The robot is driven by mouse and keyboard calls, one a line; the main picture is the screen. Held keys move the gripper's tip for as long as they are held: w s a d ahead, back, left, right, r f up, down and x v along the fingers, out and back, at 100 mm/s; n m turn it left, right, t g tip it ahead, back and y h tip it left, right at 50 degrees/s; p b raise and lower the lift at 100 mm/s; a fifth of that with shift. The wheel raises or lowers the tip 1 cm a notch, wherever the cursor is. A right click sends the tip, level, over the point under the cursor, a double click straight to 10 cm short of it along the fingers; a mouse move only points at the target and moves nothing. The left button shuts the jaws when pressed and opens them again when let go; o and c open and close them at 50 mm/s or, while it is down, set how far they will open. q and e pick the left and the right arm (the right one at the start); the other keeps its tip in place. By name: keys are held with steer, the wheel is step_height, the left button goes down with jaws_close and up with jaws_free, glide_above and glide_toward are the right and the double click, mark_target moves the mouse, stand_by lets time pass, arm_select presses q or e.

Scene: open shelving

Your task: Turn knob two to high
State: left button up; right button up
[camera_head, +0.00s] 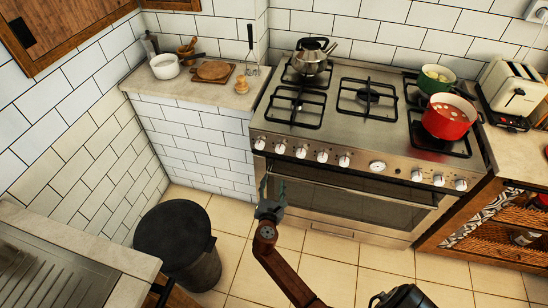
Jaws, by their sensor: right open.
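A steel gas stove (330,140) stands against the tiled wall, with a row of pale round knobs along its front panel. Counted from the left, the second knob (280,148) shows clear of my gripper. The knobs' markings and pointer angles are too small to read. My right gripper (270,187) is open and empty, with its fingers pointing up in front of the stove's left end. In the picture it is below the leftmost knobs and apart from them. My left gripper is not in view.
A kettle (311,58), a green pot (436,80) and a red pot (448,117) stand on the stove. A dark bin (178,246) is on the floor at left. A toaster (513,90) sits at right. The oven handle (345,183) crosses the stove's front.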

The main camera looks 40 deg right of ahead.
mark_target(280, 152)
step_height(280, 152, up, 9)
steer(key=d+n+h+b, duration=0.1)
steer(key=h, duration=0.2)
steer(key=shift+t, duration=0.3)
steer(key=b+x, duration=0.2)
steer(key=x, duration=0.5)
steer(key=shift+a, duration=0.1)
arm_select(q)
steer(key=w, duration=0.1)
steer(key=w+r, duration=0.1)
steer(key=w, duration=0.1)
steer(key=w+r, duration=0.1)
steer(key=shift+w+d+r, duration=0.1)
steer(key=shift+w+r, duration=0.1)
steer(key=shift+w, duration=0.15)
arm_select(e)
steer(key=shift+w+d, duration=0.25)
steer(key=c, duration=1.2)
